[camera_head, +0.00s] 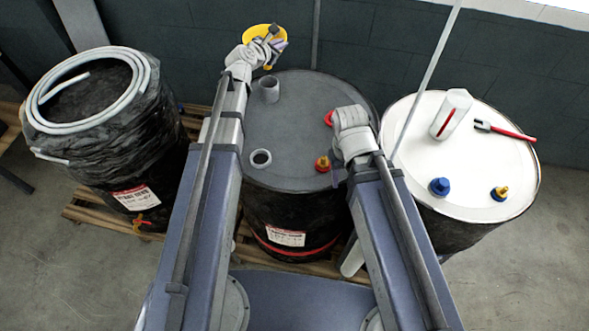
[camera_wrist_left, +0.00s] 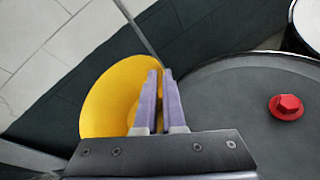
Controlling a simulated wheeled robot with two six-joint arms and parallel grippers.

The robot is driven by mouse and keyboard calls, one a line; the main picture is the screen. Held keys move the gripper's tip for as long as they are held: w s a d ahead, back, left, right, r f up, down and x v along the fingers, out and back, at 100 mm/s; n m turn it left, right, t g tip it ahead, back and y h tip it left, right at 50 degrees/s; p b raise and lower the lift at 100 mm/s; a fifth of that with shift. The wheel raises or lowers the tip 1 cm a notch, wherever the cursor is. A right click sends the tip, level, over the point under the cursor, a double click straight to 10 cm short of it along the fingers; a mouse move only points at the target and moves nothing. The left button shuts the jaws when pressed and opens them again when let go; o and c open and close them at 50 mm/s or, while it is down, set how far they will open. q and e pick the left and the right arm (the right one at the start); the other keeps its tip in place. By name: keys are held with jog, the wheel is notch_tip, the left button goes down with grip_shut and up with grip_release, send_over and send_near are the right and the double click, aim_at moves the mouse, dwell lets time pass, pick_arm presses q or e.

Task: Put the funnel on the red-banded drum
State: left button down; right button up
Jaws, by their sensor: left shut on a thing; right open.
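The yellow funnel (camera_head: 257,33) is in my left gripper (camera_head: 272,40), past the far rim of the middle drum in the head view. In the left wrist view the funnel (camera_wrist_left: 108,97) is beside and behind the closely set fingers (camera_wrist_left: 160,100), left of the drum's rim. The red-banded drum (camera_head: 295,115) stands in the middle, with a dark grey lid and a red band low on its side. My right gripper (camera_head: 352,128) is over the right edge of this lid; its fingertips are mostly hidden by its wrist.
The lid carries a grey short pipe (camera_head: 269,90), a grey ring (camera_head: 261,160), a red cap (camera_wrist_left: 287,107) and a red-yellow plug (camera_head: 322,164). A white-topped drum (camera_head: 470,165) with small items stands right, a wrapped drum (camera_head: 105,150) with a hose left. A wall is behind.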

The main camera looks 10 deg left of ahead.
pick_arm(q)
notch_tip(320, 180, up, 6)
jog(key=p, duration=0.5)
jog(key=shift+f, duration=0.2)
pick_arm(e)
notch_tip(320, 180, up, 6)
jog(key=shift+f, duration=0.2)
